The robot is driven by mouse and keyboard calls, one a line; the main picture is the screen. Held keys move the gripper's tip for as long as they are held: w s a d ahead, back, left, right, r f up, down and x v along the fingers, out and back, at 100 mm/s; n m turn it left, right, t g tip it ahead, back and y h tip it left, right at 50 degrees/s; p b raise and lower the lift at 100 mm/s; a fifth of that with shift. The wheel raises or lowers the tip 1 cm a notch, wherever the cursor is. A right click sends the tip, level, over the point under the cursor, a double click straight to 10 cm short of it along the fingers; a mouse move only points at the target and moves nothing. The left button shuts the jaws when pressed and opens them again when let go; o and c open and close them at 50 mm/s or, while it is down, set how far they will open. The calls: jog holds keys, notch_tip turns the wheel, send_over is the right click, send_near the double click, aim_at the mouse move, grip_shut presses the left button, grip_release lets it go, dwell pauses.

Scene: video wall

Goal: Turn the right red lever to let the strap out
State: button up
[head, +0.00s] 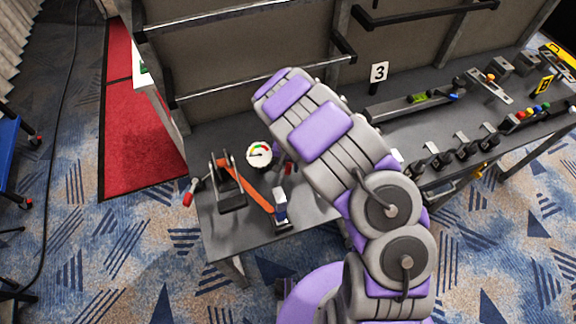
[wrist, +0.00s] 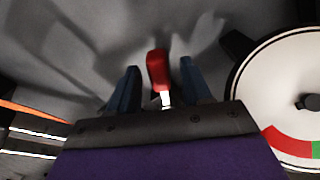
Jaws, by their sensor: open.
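In the wrist view, a red lever handle (wrist: 157,70) on a pale metal stem stands between the two fingers of my gripper (wrist: 159,68). The fingers are open, with a visible gap on both sides of the handle. In the head view, a red handle (head: 288,168) shows right of the round gauge, and another red-tipped lever (head: 188,193) sticks out at the table's left edge. The orange strap (head: 248,187) runs from a dark bracket (head: 228,185) to a small block (head: 281,208). My forearm hides most of my gripper in the head view.
The white-faced gauge (head: 260,154) stands close beside the lever; it also fills the right of the wrist view (wrist: 290,85). Metal rails and a panel rise behind the grey table (head: 225,238). Several levers and coloured knobs occupy its right side. Carpet lies in front.

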jog(key=shift+f, duration=0.3)
jog(key=shift+c, duration=0.5)
grip_shut()
